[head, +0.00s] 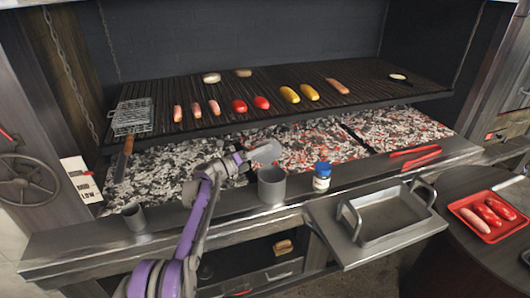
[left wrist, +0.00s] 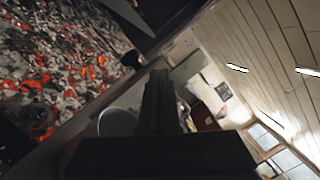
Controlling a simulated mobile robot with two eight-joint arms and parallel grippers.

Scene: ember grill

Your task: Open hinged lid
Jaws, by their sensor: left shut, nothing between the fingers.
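A grey metal canister (head: 271,190) stands upright on the front ledge of the grill, with its round mouth visible from above. A pale grey flap, which looks like its hinged lid (head: 265,152), shows just behind and above the mouth, tilted up; its hinge is not clear. My left gripper (head: 246,164) is beside the flap, on its left, shut and empty; whether they touch cannot be told. In the left wrist view the dark fingers (left wrist: 158,100) are together, and a rounded grey surface (left wrist: 118,121) shows beside them. My right gripper is out of view.
A blue-capped jar (head: 322,177) stands right of the canister, and a small grey cup (head: 134,217) far left. Glowing coals (head: 300,146) lie behind, under the grate with food. Red tongs (head: 416,157) and a metal pan (head: 392,216) are to the right.

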